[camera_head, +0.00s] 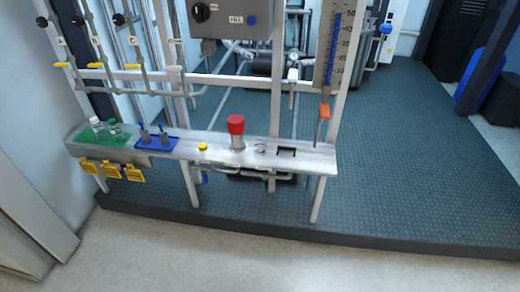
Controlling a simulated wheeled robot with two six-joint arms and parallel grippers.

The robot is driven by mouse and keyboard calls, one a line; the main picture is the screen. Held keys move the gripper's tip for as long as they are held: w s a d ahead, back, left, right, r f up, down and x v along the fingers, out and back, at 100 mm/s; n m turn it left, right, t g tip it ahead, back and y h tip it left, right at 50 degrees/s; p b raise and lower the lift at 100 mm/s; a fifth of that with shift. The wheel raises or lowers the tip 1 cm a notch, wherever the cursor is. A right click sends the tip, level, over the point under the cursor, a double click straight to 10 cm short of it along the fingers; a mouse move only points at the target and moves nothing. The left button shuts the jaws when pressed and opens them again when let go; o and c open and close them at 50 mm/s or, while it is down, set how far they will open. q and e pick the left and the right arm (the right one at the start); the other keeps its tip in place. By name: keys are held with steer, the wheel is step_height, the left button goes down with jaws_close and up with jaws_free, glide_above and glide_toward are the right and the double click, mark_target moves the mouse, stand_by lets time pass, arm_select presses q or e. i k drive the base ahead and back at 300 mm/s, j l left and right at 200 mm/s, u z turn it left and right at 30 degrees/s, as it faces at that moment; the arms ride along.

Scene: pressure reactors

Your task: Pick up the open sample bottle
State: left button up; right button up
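Two small clear bottles stand close together on a green tray (84,138) at the left end of the metal bench (190,152). The left bottle (97,127) has a whitish top. The right bottle (115,129) looks greenish and see-through, and its top is too small to make out. I cannot tell for sure which of them is open. Neither of my grippers shows in the head view.
A blue tray (157,143) with dark upright items sits right of the green one. Pipes rise behind; light floor (250,262) in front is clear.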

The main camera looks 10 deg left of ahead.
mark_target(259, 145)
steer(key=i+l+u, duration=0.15)
steer(key=l+u, duration=0.2)
steer(key=i+l+u, duration=0.15)
steer(key=u, duration=0.2)
steer(key=l+u, duration=0.35)
steer(key=i+l, duration=0.05)
steer(key=l, duration=0.05)
